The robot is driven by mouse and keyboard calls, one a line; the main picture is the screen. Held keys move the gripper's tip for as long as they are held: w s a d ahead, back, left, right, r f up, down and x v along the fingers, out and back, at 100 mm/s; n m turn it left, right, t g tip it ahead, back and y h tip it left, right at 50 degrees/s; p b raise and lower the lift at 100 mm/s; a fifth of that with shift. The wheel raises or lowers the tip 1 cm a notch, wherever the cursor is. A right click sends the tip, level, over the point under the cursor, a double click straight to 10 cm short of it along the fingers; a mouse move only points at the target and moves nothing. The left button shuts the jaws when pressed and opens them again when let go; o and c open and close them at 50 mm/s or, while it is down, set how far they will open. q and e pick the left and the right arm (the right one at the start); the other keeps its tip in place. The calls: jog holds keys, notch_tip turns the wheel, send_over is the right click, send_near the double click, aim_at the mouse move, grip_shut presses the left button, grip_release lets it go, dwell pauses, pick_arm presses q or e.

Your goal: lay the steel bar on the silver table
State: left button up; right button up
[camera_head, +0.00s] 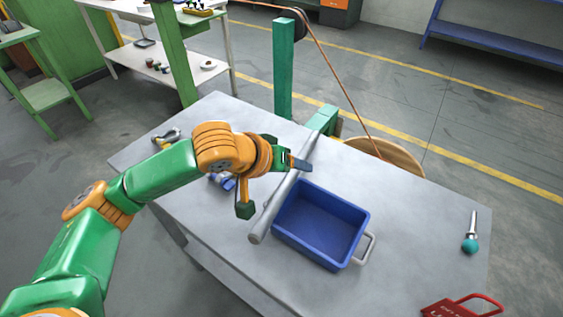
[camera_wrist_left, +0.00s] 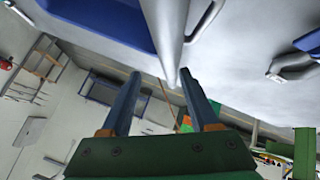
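The steel bar (camera_head: 272,212) is a long grey rod slanting along the left side of the blue bin, over the silver table (camera_head: 400,215). I cannot tell whether it touches the table along its whole length. My left gripper (camera_head: 299,163) is at the bar's upper part. In the left wrist view the left gripper's fingers (camera_wrist_left: 160,73) stand apart, and the bar (camera_wrist_left: 166,28) runs down toward the space between their tips, close to the right finger. A gap shows between the bar and the left finger. My right gripper is not in view.
The blue bin (camera_head: 362,222) stands beside the bar. A teal-handled tool (camera_head: 470,243) and a red tag (camera_head: 458,308) lie on the table's right. Small tools (camera_head: 166,137) lie at its left. A green post (camera_head: 284,75) rises behind. The table's right part is mostly clear.

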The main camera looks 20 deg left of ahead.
pick_arm(q)
jog(key=p+v, duration=0.1)
jog(key=v, duration=1.1)
jog(key=shift+r, duration=0.35)
jog(key=shift+s+f, duration=0.1)
dwell(0.8)
